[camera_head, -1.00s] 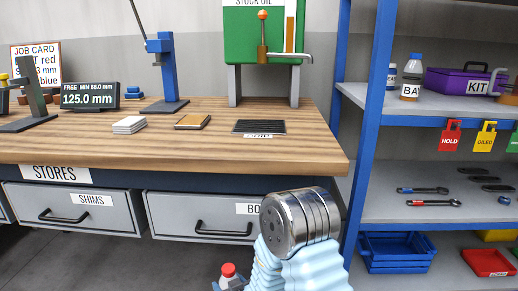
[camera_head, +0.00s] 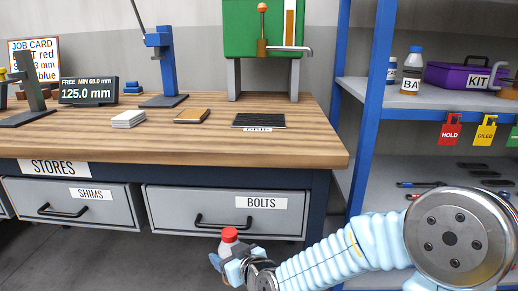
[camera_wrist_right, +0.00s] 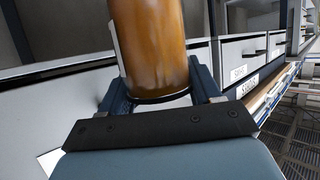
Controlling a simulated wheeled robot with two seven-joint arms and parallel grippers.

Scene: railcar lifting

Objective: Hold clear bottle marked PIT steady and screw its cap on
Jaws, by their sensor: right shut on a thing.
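My right gripper (camera_head: 233,259) is shut on a bottle with a red cap (camera_head: 229,234), held upright in front of the drawers at the lower middle of the head view. The gripper hides much of the bottle's lower body there. In the right wrist view the bottle (camera_wrist_right: 150,45) stands between the two dark fingers; it looks amber-brown, with a pale label edge on its left side. No marking on it can be read, so I cannot tell whether it is the one marked PIT. My left gripper is not in view.
The wooden bench (camera_head: 190,150) has an open stretch along its front. The BOLTS drawer (camera_head: 225,212) is just behind the held bottle. A blue-capped bottle (camera_head: 412,71) stands on the shelf at right, near a purple KIT box (camera_head: 460,77). A blue post (camera_head: 366,150) edges the shelving.

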